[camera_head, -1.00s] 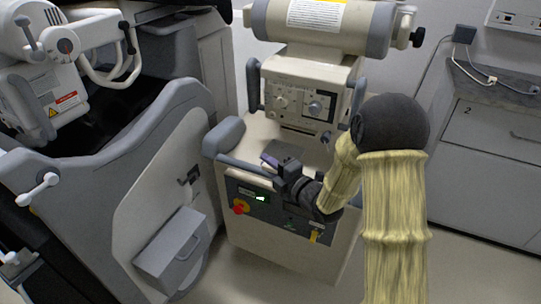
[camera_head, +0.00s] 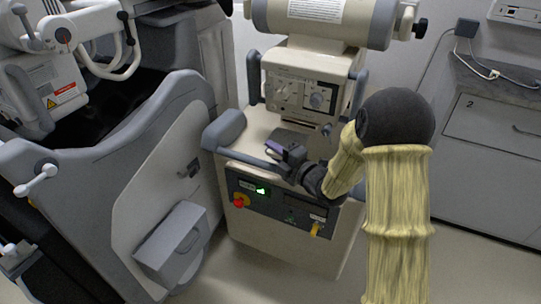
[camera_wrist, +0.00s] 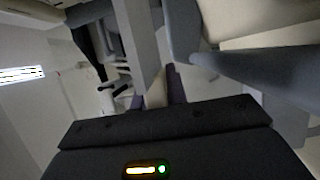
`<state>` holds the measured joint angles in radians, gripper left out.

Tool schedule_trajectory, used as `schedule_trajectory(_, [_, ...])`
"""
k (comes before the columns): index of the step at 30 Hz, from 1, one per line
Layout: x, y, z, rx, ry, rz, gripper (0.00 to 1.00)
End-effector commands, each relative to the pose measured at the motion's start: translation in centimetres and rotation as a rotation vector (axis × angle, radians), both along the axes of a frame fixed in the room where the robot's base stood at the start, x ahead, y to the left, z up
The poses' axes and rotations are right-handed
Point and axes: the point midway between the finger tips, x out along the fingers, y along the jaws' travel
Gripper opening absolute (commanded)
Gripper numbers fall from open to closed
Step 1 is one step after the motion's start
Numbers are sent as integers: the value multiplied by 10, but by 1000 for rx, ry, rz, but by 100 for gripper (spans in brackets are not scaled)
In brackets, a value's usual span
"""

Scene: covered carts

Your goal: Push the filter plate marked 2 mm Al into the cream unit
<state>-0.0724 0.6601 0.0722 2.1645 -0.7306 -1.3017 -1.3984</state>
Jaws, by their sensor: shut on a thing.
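The cream unit (camera_head: 305,85) stands on the cart in the head view, with knobs and dials on its front panel. My gripper (camera_head: 274,148) is over the cart top, below and in front of that panel, with its purple fingertips pointing left. In the wrist view my gripper (camera_wrist: 157,92) is shut on a thin pale piece (camera_wrist: 155,90) between the purple fingers. A grey flat strip (camera_wrist: 143,40) shows beyond it; I cannot tell whether they are one plate. No 2 mm Al marking is readable, and the head view does not show the held piece clearly.
A grey push bar (camera_head: 245,157) runs along the cart's front edge, close to my gripper. A large covered machine (camera_head: 160,170) stands left, and a grey drawer cabinet (camera_head: 490,160) right.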

Motion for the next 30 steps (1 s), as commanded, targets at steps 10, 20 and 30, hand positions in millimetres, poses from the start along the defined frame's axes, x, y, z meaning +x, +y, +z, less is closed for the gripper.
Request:
schedule_trajectory(10, [24,-9,0,1,-1,-1,0])
schedule_trajectory(20, [28,-10,0,1,-1,0,0])
schedule_trajectory(30, [28,-10,0,1,-1,0,0])
